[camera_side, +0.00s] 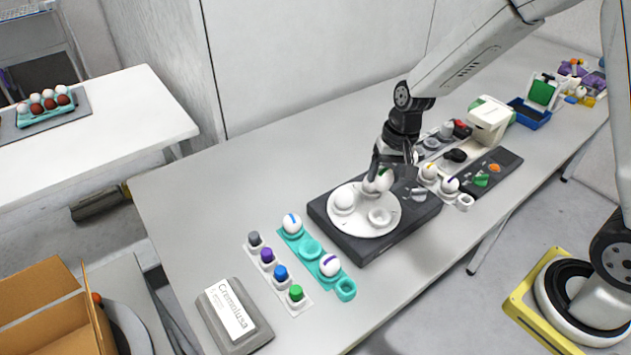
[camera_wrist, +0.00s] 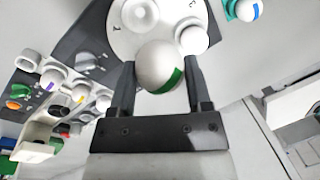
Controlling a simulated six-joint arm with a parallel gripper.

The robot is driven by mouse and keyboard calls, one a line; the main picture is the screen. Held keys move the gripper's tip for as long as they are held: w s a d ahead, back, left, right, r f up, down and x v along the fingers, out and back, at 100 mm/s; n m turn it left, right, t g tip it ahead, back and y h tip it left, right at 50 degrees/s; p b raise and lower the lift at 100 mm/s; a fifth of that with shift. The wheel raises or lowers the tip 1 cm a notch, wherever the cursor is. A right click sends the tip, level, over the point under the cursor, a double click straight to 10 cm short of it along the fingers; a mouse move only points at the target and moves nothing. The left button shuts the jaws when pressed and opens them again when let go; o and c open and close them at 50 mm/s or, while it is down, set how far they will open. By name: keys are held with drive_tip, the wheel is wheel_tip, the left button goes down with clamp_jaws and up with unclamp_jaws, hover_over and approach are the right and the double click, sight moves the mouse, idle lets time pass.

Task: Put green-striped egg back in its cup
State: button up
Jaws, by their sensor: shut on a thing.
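The white egg with a green stripe is held in my gripper (camera_side: 378,183), above the round white plate of a dark device. In the wrist view the green-striped egg (camera_wrist: 158,66) sits between the two fingertips (camera_wrist: 160,80), its green stripe toward the lower right. The white plate (camera_side: 362,228) carries a white rounded egg-like piece (camera_side: 343,198) and an empty-looking cup (camera_side: 380,216). The teal tray (camera_side: 345,290) holds a blue-striped egg (camera_side: 292,223) and a purple-striped egg (camera_side: 330,265), with an empty teal cup (camera_side: 311,248) between them.
Several coloured-capped pieces (camera_side: 281,274) stand in a holder left of the teal tray. A labelled grey box (camera_side: 232,314) lies at the front.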

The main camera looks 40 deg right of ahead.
drive_tip(key=w+a+f+n, duration=0.2)
drive_tip(key=a+f, duration=0.1)
drive_tip(key=a, duration=0.4)
drive_tip(key=w+a+f+n, duration=0.2)
drive_tip(key=a+f, duration=0.2)
drive_tip(key=a, duration=0.4)
drive_tip(key=shift+w+a+g, duration=0.25)
drive_tip(key=shift+w+g, duration=0.15)
drive_tip(key=shift+f, duration=0.25)
drive_tip(key=shift+f, duration=2.95)
drive_tip(key=shift+f, duration=0.6)
drive_tip(key=o, duration=0.8)
drive_tip(key=shift+s+d+r, duration=0.1)
drive_tip(key=shift+d+r, duration=0.1)
drive_tip(key=shift+r, duration=1.1)
drive_tip(key=shift+w+d+r, duration=0.1)
drive_tip(key=shift+d+r, duration=0.15)
drive_tip(key=shift+r, duration=1)
drive_tip(key=shift+s+d+r, duration=0.1)
drive_tip(key=shift+d+r, duration=0.1)
drive_tip(key=shift+r, duration=1.1)
